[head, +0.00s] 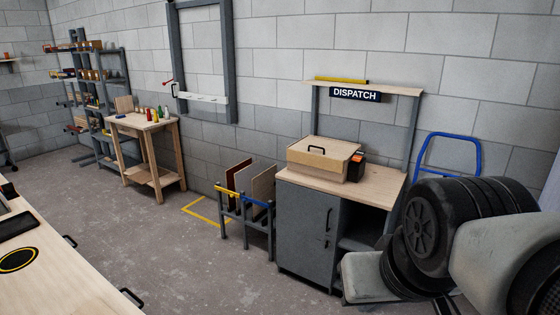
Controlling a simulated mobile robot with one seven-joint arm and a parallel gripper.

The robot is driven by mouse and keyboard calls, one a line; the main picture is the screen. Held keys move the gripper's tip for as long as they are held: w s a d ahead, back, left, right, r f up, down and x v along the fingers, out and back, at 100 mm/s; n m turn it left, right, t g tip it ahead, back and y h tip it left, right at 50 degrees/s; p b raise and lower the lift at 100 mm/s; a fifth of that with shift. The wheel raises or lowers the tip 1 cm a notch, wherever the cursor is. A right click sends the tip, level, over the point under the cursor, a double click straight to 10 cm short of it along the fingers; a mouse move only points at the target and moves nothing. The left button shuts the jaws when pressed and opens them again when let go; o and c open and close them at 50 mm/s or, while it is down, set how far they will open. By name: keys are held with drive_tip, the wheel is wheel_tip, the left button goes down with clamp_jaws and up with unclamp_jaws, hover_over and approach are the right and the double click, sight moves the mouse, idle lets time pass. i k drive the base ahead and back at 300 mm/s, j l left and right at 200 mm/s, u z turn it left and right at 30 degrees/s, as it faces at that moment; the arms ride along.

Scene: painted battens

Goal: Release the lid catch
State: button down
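A light brown box (316,168) with a black handle (317,150) on its top sits on the bench (371,186) under the "DISPATCH" sign. The top looks like a closed lid. I cannot make out a catch on it at this size. Parts of my own arm fill the lower right of the head view, in front of the bench's right side. My gripper's fingers do not show.
A small black and orange device (357,166) stands right beside the box. A rack with upright panels (262,187) stands left of the bench. A wooden worktable (140,123) is farther left. Open floor (150,235) lies between the near worktop (65,280) and the rack.

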sight(358, 156)
drive_tip(key=i+l+z, duration=0.15)
drive_tip(key=i, duration=0.4)
drive_tip(key=i+z, duration=0.1)
drive_tip(key=i, duration=0.4)
drive_tip(key=i+j+z, duration=0.15)
drive_tip(key=i, duration=0.4)
drive_tip(key=i+z, duration=0.1)
drive_tip(key=i, duration=0.45)
drive_tip(key=i+j+z, duration=0.15)
drive_tip(key=i, duration=0.35)
drive_tip(key=i+j+z, duration=0.1)
drive_tip(key=i, duration=0.4)
drive_tip(key=j, duration=0.1)
